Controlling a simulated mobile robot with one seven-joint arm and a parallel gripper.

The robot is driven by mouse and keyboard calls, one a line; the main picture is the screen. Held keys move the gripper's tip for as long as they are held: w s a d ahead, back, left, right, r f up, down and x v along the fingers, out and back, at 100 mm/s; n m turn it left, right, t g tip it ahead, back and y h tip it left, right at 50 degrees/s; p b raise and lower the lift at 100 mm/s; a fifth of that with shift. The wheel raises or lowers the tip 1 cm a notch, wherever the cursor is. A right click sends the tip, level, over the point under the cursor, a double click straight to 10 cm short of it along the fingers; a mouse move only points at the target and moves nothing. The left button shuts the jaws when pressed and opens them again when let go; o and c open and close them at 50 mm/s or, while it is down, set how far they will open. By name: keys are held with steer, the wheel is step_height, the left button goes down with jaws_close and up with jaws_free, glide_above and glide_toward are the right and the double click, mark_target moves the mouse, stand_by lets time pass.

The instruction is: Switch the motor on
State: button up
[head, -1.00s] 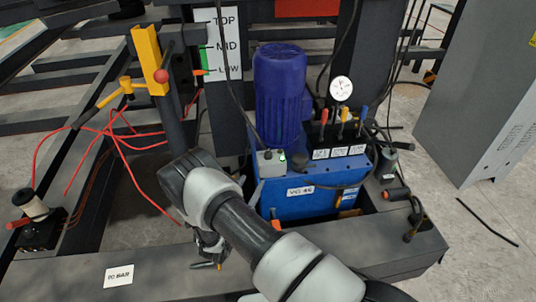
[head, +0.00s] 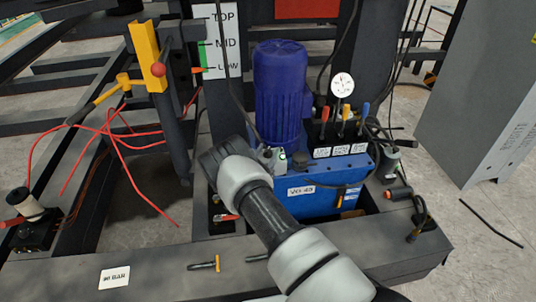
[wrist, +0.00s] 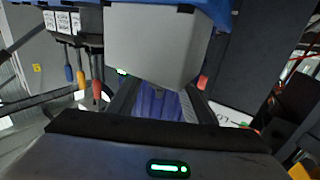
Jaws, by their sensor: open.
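The blue motor (head: 280,90) stands upright on the blue tank (head: 310,205). A small grey switch box (head: 271,157) with a green light sits at the motor's foot, partly hidden by my wrist. In the wrist view, which is turned upside down, a grey box (wrist: 155,45) fills the top middle, with a green glow at its lower left edge. The motor (wrist: 160,105) shows behind it. My gripper (wrist: 160,93) is open, its dark fingers apart near the box; I cannot tell whether they touch it. The fingers are hidden in the head view.
Levers with red, yellow and blue handles (head: 345,118) and a gauge (head: 342,85) stand right of the motor. A hanging cable runs close to the motor's left. A dark beam (head: 150,270) crosses the front, with a T-shaped tool (head: 205,265) on it.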

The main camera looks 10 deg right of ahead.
steer(key=shift+w+d, duration=0.2)
steer(key=shift+w, duration=0.1)
steer(key=c, duration=1.1)
steer(key=shift+o, duration=0.2)
steer(key=shift+m+g+h, duration=1.4)
steer(key=shift+m+h, duration=0.1)
steer(key=shift+h, duration=0.4)
steer(key=o, duration=1.1)
steer(key=shift+c, duration=0.2)
steer(key=p+v, duration=0.3)
steer(key=v, duration=1.4)
steer(key=shift+s+a, duration=0.2)
steer(key=shift+s, duration=0.05)
steer(key=shift+w+r, duration=0.1)
steer(key=shift+r, duration=0.05)
